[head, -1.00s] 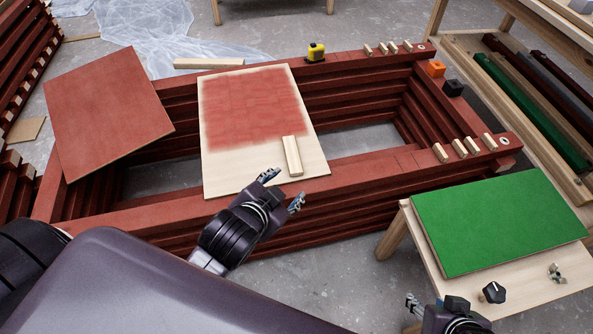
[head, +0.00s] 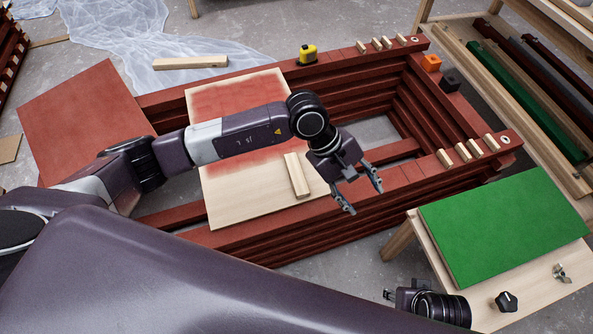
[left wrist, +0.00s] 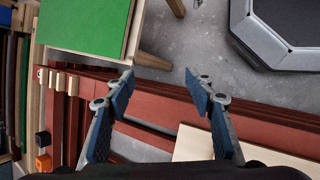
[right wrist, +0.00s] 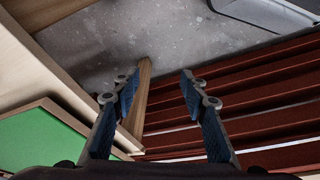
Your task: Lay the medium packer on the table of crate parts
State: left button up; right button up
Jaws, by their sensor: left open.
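Pale wooden blocks could be packers; I cannot tell which is medium. One block (head: 297,175) lies on a half-painted board (head: 235,208), and a longer one (head: 190,62) lies beyond it. Several short ones (head: 475,149) stand on the red battens. A small pale table (head: 530,296), possibly the crate-parts table, bears a green panel (head: 505,225), a black knob (head: 507,301) and a metal fitting (head: 561,272). My left gripper (head: 362,198) is open and empty, above the battens right of the board. My right gripper (right wrist: 160,80) is open and empty, low beside the table.
Stacked red battens (head: 290,240) form a frame with an open middle. A red panel (head: 80,120) leans over its left end. A yellow tape measure (head: 307,54), an orange block (head: 431,63) and a black block (head: 449,80) sit on it. A rack (head: 520,110) holds coloured battens at right.

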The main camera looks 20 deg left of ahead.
pick_arm(q)
jog(key=w+a+f+m+y, duration=0.1)
jog(key=w+a+f+y, duration=0.15)
jog(key=a, duration=0.45)
jog(key=m+t+y, duration=0.1)
jog(key=y, duration=0.4)
send_near(296, 173)
jog(key=shift+w+a+f, duration=0.1)
jog(key=shift+w+f, duration=0.1)
jog(key=shift+f, duration=0.05)
notch_tip(296, 173, down, 7)
jog(key=shift+a+f+b, duration=0.1)
jog(key=shift+a+b, duration=0.1)
jog(key=shift+b, duration=0.15)
jog(key=shift+w+f, duration=0.1)
jog(key=shift+f, duration=0.15)
pick_arm(e)
jog(key=v, duration=0.3)
jog(key=shift+w, duration=0.15)
pick_arm(q)
jog(key=shift+c, duration=0.3)
jog(key=c, duration=1.2)
jog(key=shift+r, duration=0.1)
jog(key=shift+r, duration=0.1)
